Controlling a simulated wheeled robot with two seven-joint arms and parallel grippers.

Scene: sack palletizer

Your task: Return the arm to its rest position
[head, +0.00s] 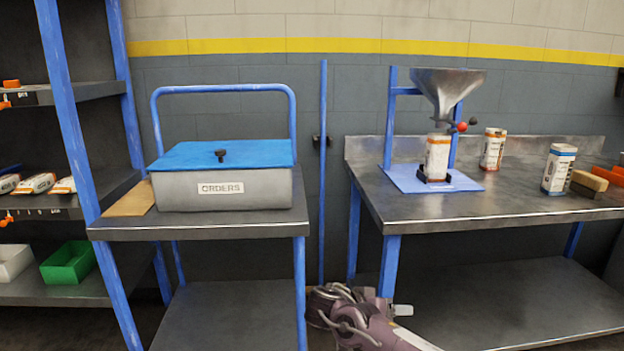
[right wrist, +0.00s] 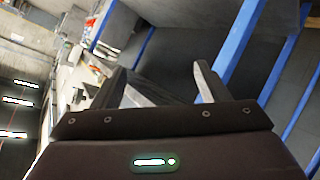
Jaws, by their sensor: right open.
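My right arm (head: 365,322) shows at the bottom middle of the head view, low in front of the gap between the cart and the workbench. Its fingers cannot be made out clearly there. In the right wrist view my right gripper (right wrist: 168,90) has its two fingers apart, with nothing between them. Blue frame posts and dark surfaces show beyond the fingers, in a tilted view. My left arm and gripper are not in view.
A cart (head: 200,228) carries a grey ORDERS box (head: 240,195) with a blue lid. The workbench (head: 460,208) holds a steel funnel (head: 447,88) above a sack (head: 437,155), and other sacks. A blue-posted shelf (head: 70,130) stands left.

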